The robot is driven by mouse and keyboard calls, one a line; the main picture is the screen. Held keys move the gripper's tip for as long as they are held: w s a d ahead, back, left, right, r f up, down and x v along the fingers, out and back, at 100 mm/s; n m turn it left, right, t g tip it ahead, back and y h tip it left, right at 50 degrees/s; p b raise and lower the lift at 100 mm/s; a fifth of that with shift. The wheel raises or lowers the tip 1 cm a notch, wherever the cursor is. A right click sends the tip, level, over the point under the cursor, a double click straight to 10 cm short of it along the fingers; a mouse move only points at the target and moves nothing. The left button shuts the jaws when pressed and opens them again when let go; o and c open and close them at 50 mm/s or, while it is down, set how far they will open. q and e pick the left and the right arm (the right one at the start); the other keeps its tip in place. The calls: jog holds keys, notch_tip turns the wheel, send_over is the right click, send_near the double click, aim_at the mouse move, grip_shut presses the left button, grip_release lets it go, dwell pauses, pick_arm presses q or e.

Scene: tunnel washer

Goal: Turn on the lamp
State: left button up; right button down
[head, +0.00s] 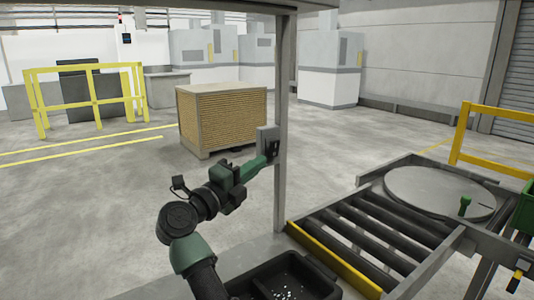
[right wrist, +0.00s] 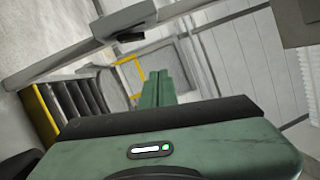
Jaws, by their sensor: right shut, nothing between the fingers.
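A small grey box (head: 268,138) is fixed to the upright grey post (head: 284,80) in the head view, with a dark part on its face. In the right wrist view the closed fingers (right wrist: 157,88) point away from the camera. I cannot make out a lamp. My left gripper is not in view.
A roller conveyor (head: 345,240) and a round turntable (head: 440,192) stand at the right, with a yellow rail (head: 490,112). A dark tray (head: 265,277) with small white bits lies below my right arm. A large slatted crate (head: 222,115) stands behind on open floor.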

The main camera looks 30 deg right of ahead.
aim_at(274, 149)
jog(key=shift+f+m+g+y, duration=0.3)
jog(key=shift+f+g+y, duration=0.2)
jog(key=shift+f+g, duration=0.15)
jog(key=shift+r, duration=0.1)
jog(key=w+d+r+p, duration=0.1)
jog(key=w+d+p, duration=0.4)
jog(key=w+d, duration=0.2)
jog(key=shift+d+r, duration=0.15)
jog(key=shift+d, duration=0.9)
